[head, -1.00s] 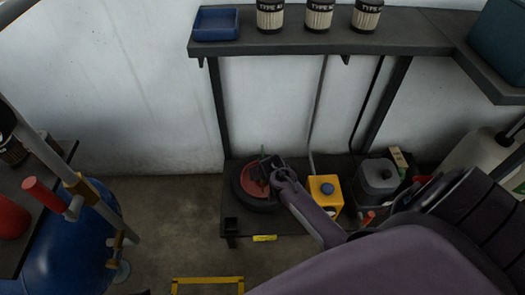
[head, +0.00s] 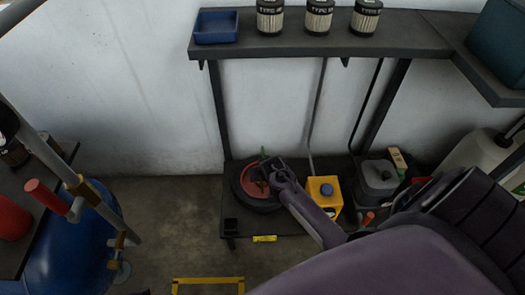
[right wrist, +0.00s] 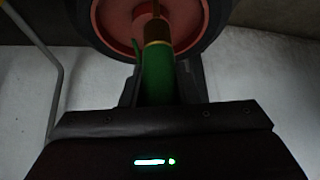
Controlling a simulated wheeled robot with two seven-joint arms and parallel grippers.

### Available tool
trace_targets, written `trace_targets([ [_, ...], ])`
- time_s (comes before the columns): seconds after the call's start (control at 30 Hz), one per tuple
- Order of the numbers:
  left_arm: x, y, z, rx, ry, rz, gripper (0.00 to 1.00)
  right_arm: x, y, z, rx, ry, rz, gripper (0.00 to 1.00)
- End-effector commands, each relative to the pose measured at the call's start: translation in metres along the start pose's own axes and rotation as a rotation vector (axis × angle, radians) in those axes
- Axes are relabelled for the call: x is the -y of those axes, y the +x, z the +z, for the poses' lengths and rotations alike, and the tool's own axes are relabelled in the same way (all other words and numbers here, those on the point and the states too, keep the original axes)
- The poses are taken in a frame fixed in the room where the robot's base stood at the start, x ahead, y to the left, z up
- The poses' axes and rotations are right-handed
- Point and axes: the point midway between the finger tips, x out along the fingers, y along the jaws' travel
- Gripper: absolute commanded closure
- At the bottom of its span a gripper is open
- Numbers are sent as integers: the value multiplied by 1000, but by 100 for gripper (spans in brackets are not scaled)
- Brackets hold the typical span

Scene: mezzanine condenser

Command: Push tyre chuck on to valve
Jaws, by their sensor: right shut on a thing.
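A wheel with a black tyre and red hub (head: 247,184) lies on the low dark shelf in the head view. The red hub (right wrist: 108,22) also shows at the top of the right wrist view. My right gripper (head: 264,170) is over the hub, shut on the green tyre chuck (right wrist: 157,78). My left gripper is not in view.
The upper shelf (head: 290,45) holds a blue tray (head: 216,27) and several filters. A blue tank (head: 70,250) stands at left.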

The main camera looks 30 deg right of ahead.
Motion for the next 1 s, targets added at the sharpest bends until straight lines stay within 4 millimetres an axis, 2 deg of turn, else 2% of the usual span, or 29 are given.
trace_targets([
  [1.0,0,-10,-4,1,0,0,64,0,-1,-1,0,0,0,98],
])
